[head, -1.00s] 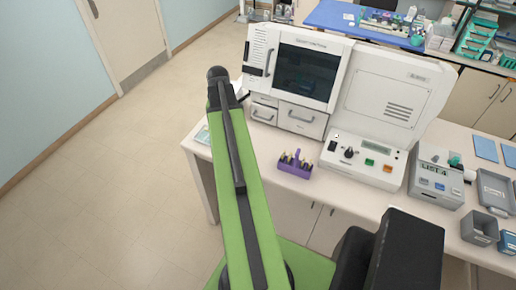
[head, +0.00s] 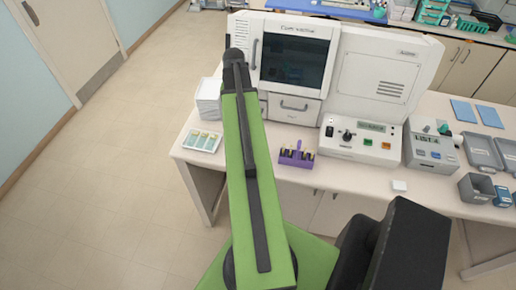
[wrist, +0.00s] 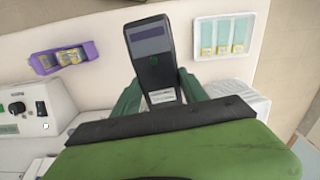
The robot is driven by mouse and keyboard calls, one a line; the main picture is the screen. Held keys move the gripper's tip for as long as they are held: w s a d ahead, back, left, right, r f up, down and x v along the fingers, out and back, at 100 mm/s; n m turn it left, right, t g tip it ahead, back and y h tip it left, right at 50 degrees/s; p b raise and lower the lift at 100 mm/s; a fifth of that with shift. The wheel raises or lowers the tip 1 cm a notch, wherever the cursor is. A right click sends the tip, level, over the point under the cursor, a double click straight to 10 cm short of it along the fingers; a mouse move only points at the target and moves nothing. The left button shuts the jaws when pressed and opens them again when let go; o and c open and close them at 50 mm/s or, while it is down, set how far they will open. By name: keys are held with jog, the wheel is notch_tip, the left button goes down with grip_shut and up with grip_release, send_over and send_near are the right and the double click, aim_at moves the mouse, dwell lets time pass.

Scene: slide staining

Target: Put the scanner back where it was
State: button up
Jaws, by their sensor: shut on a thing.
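The scanner (wrist: 150,55) is a dark handheld device with a grey-violet screen and a white label near its lower end. It shows in the middle of the wrist view, above the pale worktop. My gripper (wrist: 157,92) is shut on it, with a green finger on each side. How far it is above the worktop I cannot tell. In the head view my green arm hides the gripper and the scanner.
A purple rack (head: 296,154) with vials stands on the worktop (head: 345,178) right of my arm. A white slide tray (head: 203,140) lies left of it. The large white machine (head: 385,75) stands behind. Grey bins (head: 476,187) are at right. The worktop's front middle is mostly clear.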

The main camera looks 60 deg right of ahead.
jog(key=s+d+f+m+b, duration=0.1)
jog(key=s+d+f+b, duration=0.1)
jog(key=s+f+b, duration=0.55)
jog(key=f+b, duration=0.9)
jog(key=f, duration=0.1)
jog(key=shift+s+f+b, duration=0.2)
jog(key=shift+f+b, duration=0.2)
jog(key=o, duration=1.6)
jog(key=shift+r, duration=0.1)
jog(key=shift+c, duration=0.2)
notch_tip(320, 180, up, 12)
jog(key=p, duration=1.2)
jog(key=shift+r+p, duration=0.2)
jog(key=shift+p, duration=0.1)
